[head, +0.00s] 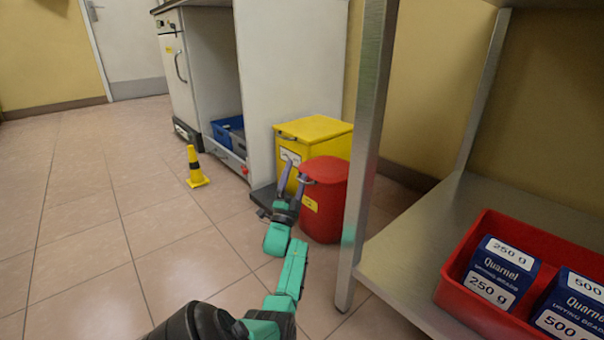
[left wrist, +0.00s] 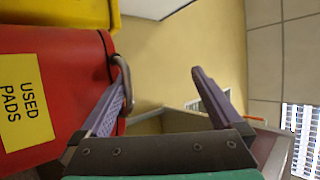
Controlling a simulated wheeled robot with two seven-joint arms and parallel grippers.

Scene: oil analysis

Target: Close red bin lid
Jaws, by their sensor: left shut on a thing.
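The red bin (head: 325,217) stands on the floor beside the yellow bin. Its red lid (head: 325,170) lies on top and looks down in the head view. My left gripper (head: 295,176) is at the front of the lid, at the metal handle (head: 306,179). In the left wrist view the red bin (left wrist: 60,60) fills the left side, with a "USED PADS" label (left wrist: 22,103). One finger passes through the metal handle (left wrist: 123,82). The other finger stands apart from it. My right gripper is out of view.
A yellow bin (head: 317,129) stands directly behind the red one. A metal shelf post (head: 366,130) rises close on the right. A red crate (head: 490,318) with boxes sits on the shelf. A yellow cone (head: 195,168) stands on otherwise open floor at left.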

